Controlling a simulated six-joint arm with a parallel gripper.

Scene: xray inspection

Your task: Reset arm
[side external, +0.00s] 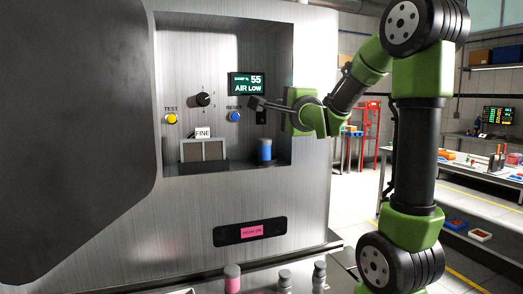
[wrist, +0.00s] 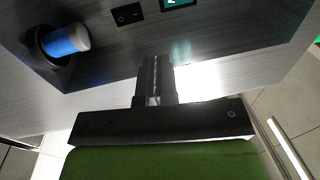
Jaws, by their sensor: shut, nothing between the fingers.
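My gripper (side external: 257,104) is shut and empty in front of the recessed panel of the steel cabinet (side external: 190,215). It is just below the display (side external: 248,84), which reads 55 and AIR LOW, and up and right of the blue RESET button (side external: 235,117). I cannot tell whether the fingertips touch the panel. In the wrist view the closed fingers (wrist: 156,68) point towards the panel, with a black rocker switch (wrist: 127,14) beyond them. The green arm reaches in from the right.
A blue vial (side external: 265,149) stands in a dark holder in the recess, below my gripper. A yellow TEST button (side external: 171,118), black knob (side external: 203,100) and FINE-labelled box (side external: 203,150) are further left. A pink-lit sign (side external: 251,232) and several vials are below.

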